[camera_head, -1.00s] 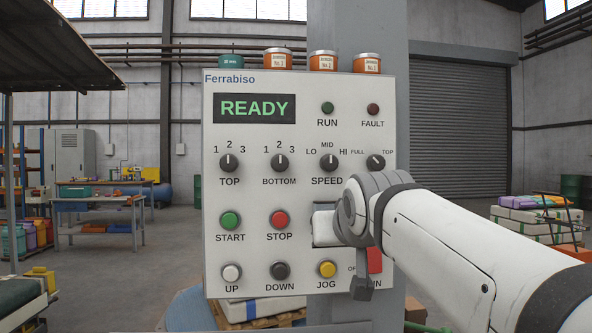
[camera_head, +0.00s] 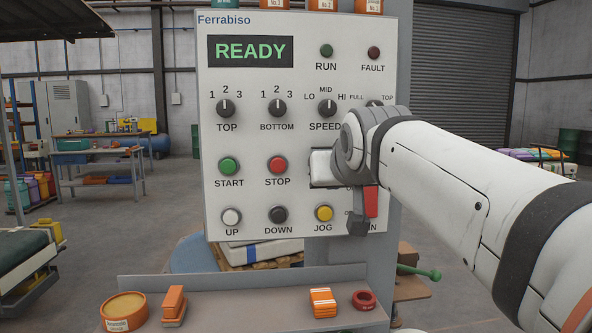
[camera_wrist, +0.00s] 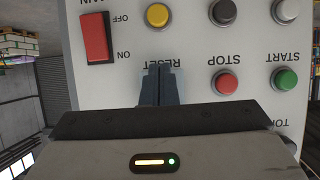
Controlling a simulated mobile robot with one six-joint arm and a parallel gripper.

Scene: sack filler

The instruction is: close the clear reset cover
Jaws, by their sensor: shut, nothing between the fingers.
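The white control panel (camera_head: 250,140) faces me, with its display reading READY. In the wrist view the panel (camera_wrist: 190,45) appears upside down. My gripper (camera_wrist: 161,72) is shut, and its dark fingertips are over the panel just at the RESET label (camera_wrist: 162,64). In the head view my wrist hides the RESET spot, right of the STOP button (camera_head: 278,165). Whether the fingers touch anything there cannot be told.
The red MAIN switch (camera_head: 371,201) is right of the gripper, and the yellow JOG button (camera_head: 324,213) is below.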

